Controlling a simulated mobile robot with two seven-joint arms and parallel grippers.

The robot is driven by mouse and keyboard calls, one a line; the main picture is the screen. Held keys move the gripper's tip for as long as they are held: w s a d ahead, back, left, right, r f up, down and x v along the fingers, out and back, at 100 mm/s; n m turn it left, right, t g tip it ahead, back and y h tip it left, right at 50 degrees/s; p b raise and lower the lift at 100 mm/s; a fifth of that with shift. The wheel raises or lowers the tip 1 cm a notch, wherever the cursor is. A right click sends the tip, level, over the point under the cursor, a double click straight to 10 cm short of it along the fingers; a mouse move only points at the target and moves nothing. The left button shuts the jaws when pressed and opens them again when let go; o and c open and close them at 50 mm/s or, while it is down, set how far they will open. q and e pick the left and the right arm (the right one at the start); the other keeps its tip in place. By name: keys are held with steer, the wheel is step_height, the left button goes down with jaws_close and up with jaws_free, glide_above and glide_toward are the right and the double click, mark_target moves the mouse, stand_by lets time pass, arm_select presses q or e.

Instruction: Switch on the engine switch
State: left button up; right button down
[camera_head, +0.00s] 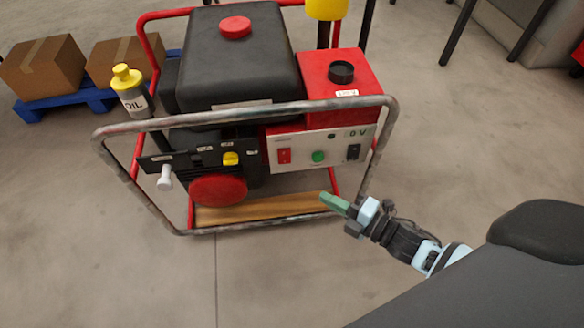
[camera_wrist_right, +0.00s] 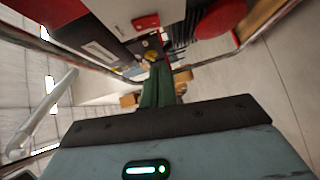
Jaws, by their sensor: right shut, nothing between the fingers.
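The generator carries a white control panel (camera_head: 318,147) on its lower right front. A red rocker switch (camera_head: 284,156) sits at the panel's left, a green round button (camera_head: 319,156) in the middle and a black switch (camera_head: 352,152) at the right. Their small labels cannot be read, and I cannot tell which way the switches are set. My right gripper (camera_head: 328,201), with green fingers, is shut and empty, below the panel near the frame's lower bar, apart from the switches. Its fingers also show in the right wrist view (camera_wrist_right: 158,85). My left gripper is out of view.
A metal tube frame (camera_head: 250,115) surrounds the generator. A white pull handle (camera_head: 165,178), a yellow lever (camera_head: 230,159) and a red disc (camera_head: 218,190) are at the front left. An oil bottle (camera_head: 133,101) stands at the left. The floor in front is clear.

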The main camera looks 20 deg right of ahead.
steer(key=b, duration=0.3)
glide_toward(281, 163)
steer(key=w+a, duration=0.1)
steer(key=a, duration=0.3)
steer(key=w, duration=0.1)
steer(key=w+b, duration=0.1)
steer(key=w+d, duration=0.1)
steer(key=w, duration=0.1)
steer(key=shift+d+f+b, duration=0.1)
steer(key=shift+f+b, duration=0.2)
steer(key=shift+b, duration=0.1)
